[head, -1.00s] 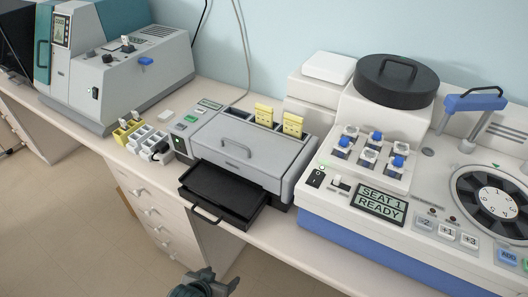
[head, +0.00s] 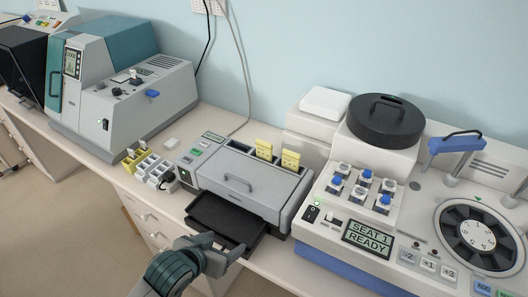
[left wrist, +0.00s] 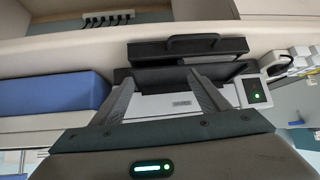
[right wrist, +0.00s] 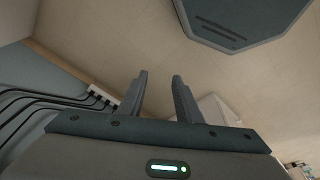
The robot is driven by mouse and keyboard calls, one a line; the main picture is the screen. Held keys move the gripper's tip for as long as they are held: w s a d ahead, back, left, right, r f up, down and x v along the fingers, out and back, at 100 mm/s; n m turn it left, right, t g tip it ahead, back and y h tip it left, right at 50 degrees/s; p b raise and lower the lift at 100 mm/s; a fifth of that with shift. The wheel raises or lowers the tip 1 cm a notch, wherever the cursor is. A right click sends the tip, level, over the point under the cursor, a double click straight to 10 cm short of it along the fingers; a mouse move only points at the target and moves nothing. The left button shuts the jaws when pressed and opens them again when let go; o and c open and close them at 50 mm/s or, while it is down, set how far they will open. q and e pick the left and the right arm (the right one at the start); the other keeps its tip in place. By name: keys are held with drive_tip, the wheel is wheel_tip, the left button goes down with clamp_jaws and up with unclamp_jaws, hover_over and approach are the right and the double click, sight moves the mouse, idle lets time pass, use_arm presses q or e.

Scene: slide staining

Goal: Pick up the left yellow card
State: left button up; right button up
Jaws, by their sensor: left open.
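Two yellow cards stand upright in slots at the back of a grey printer-like machine (head: 245,185). The left yellow card (head: 264,150) is beside the right yellow card (head: 290,160). My left gripper (head: 222,252) is at the front of the machine, over or near its pulled-out black tray (head: 212,217), well short of the cards. In the left wrist view my left gripper (left wrist: 165,88) is open and empty, with the machine's black tray (left wrist: 188,47) beyond it; the cards do not show there. My right gripper (right wrist: 158,88) is open and empty, with bare floor beyond it.
Right of the machine stands a large white stainer (head: 330,205) with blue-capped bottles and a black lid (head: 388,120). To the left are a white-and-yellow rack (head: 148,165) and a grey-teal machine (head: 125,95). A cable hangs behind.

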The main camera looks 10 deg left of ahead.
use_arm(q)
drive_tip(key=shift+m+t+h, duration=0.3)
drive_tip(key=shift+t+h, duration=0.2)
drive_tip(key=shift+t, duration=0.2)
drive_tip(key=w+r, duration=0.1)
drive_tip(key=w, duration=0.1)
drive_tip(key=w+d+r, duration=0.1)
drive_tip(key=w+r, duration=0.3)
drive_tip(key=shift+w+d, duration=0.15)
drive_tip(key=shift+w, duration=0.15)
drive_tip(key=w+r+t+h, duration=0.1)
drive_tip(key=w+r, duration=0.8)
drive_tip(key=w, duration=0.1)
drive_tip(key=shift+w+a+r+m+t+h, duration=0.3)
drive_tip(key=shift+a+r+m+t, duration=0.05)
drive_tip(key=shift+a+m+t, duration=0.1)
use_arm(e)
drive_tip(key=s+d+f+g, duration=0.1)
drive_tip(key=s+d+f, duration=0.2)
drive_tip(key=s+f, duration=1.5)
drive_tip(key=shift+s+d+f, duration=0.15)
drive_tip(key=shift+s+f, duration=0.25)
drive_tip(key=shift+f, duration=0.2)
